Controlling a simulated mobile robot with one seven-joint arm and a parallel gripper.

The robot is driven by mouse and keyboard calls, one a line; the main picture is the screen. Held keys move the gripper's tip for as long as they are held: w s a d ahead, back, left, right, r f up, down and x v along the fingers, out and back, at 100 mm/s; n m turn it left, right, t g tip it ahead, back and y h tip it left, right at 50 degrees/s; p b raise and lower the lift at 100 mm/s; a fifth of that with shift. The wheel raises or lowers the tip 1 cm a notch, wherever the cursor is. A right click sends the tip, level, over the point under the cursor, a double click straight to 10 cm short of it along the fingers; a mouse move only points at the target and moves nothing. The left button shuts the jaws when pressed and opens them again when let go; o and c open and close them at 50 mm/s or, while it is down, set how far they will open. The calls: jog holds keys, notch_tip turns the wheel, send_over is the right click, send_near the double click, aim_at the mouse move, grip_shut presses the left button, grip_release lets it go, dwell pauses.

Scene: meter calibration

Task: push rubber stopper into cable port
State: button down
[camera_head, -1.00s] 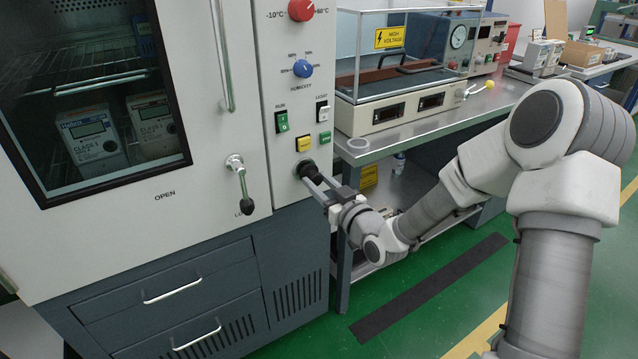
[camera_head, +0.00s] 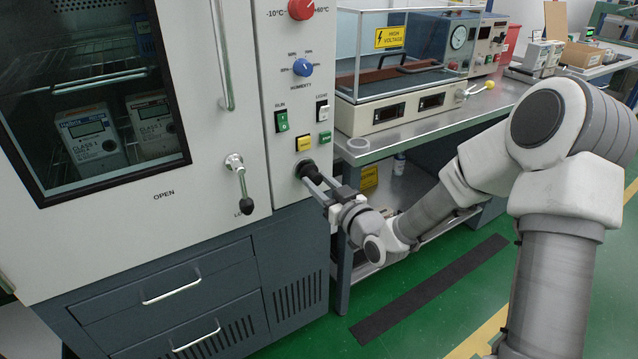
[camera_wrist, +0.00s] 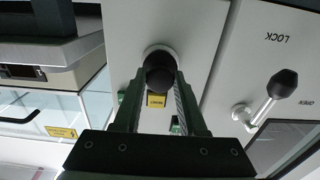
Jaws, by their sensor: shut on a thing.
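The dark rubber stopper (camera_head: 309,171) is at the cable port on the cabinet's control panel, below the yellow button. In the wrist view the stopper (camera_wrist: 160,77) shows as a dark round knob between my finger ends, in front of the port's pale ring (camera_wrist: 160,50). My gripper (camera_head: 314,179) is shut on the stopper, its fingers reaching from the lower right toward the panel. The stopper covers the port's opening, so I cannot tell how deep it sits.
The chamber door's lock handle (camera_head: 240,184) sticks out left of the port. A metal bench (camera_head: 445,125) with a glass-covered high-voltage tester (camera_head: 392,116) stands to the right, close to my arm. Drawer handles (camera_head: 172,291) are below. Green floor is open in front.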

jog(key=shift+w+a+b, duration=0.35)
jog(key=shift+w+b, duration=0.05)
jog(key=shift+w, duration=0.15)
dwell(0.7)
jog(key=shift+c, duration=1.9)
grip_release()
jog(key=shift+s, duration=0.1)
jog(key=p+v, duration=1)
jog(key=v, duration=0.7)
jog(key=shift+d, duration=0.2)
